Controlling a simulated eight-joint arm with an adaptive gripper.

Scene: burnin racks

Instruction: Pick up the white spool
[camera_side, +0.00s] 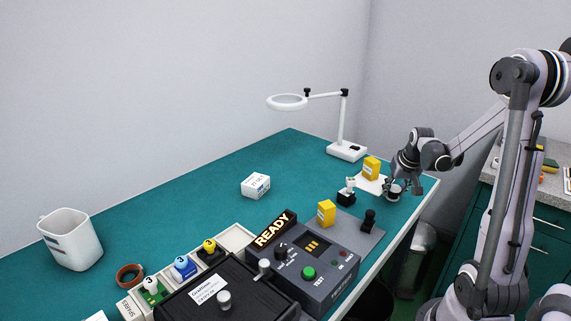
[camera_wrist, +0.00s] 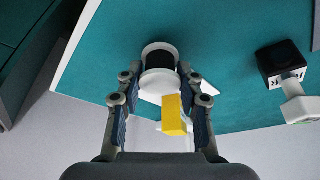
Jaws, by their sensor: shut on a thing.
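The white spool (camera_wrist: 160,82) has white flanges and a dark winding. In the wrist view it sits between the fingertips of my gripper (camera_wrist: 158,80), which is shut on it, a finger on each side. In the side view my gripper (camera_side: 394,184) is low at the right end of the teal table, and the spool is small and partly hidden there. I cannot tell whether the spool touches the table.
A yellow block (camera_side: 371,167) stands on a white sheet close by; it also shows in the wrist view (camera_wrist: 174,114). A black-based fixture (camera_side: 347,193), a magnifier lamp (camera_side: 346,150) and a grey test panel (camera_side: 318,262) are near. The table's front edge is close.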

